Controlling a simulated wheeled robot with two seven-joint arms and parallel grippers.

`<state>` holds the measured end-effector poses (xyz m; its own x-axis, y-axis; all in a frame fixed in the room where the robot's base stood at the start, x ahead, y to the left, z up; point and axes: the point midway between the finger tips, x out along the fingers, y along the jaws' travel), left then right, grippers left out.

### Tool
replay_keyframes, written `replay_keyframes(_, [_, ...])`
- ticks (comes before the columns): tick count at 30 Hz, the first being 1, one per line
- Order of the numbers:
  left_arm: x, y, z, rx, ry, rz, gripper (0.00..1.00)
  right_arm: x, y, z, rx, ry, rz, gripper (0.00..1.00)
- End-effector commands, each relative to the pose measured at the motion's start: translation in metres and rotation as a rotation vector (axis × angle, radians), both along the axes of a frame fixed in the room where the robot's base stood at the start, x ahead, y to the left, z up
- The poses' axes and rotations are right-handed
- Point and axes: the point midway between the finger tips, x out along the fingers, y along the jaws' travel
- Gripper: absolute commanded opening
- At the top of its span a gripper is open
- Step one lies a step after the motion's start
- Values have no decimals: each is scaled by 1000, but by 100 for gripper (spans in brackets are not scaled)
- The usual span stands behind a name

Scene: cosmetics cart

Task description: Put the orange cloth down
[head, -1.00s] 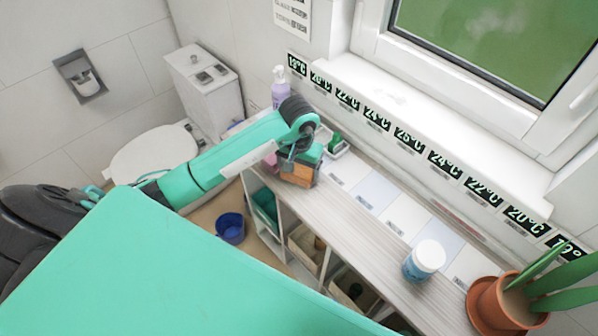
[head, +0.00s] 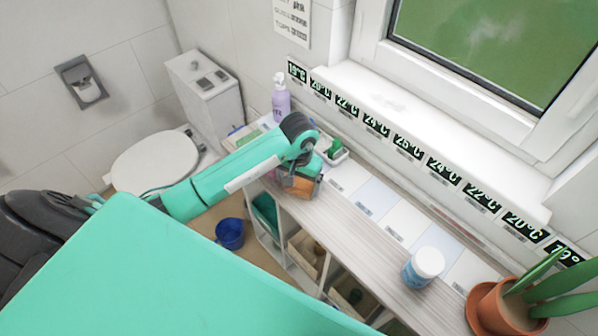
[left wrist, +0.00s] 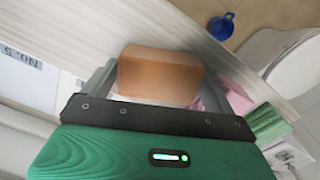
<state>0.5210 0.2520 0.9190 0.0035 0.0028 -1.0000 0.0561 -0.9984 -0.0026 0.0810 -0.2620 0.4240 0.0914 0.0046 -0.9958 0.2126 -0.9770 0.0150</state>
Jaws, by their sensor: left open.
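The orange cloth (left wrist: 160,75) looks like a folded brown-orange block on the pale wooden shelf top. It lies between the two fingers of my left gripper (left wrist: 158,88) in the left wrist view. The fingers are open, with one on each side of it. In the head view my left gripper (head: 303,177) is low over the far part of the shelf top, and the cloth (head: 299,187) shows partly beneath it. The gripper hides some of the cloth. My right gripper is not in view.
Pink (left wrist: 236,97) and green (left wrist: 265,122) cloth-like items lie beside the orange cloth. A purple pump bottle (head: 281,100), a small cactus (head: 335,149), a blue-and-white jar (head: 423,267) and a potted plant (head: 500,305) stand along the shelf. The middle shelf top (head: 345,220) is clear.

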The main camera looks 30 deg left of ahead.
Motion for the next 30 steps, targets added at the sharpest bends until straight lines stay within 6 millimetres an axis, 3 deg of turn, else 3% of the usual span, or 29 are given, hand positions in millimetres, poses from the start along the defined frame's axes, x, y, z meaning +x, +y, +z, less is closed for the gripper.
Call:
replay_keyframes(5, [2,1,20,1,-6,-1,90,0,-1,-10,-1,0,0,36])
replay_keyframes(19, [1,0,102,2,-3,0,90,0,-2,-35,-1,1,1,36])
replay_keyframes(30, [0,0,121,0,1,0,90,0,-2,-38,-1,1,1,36])
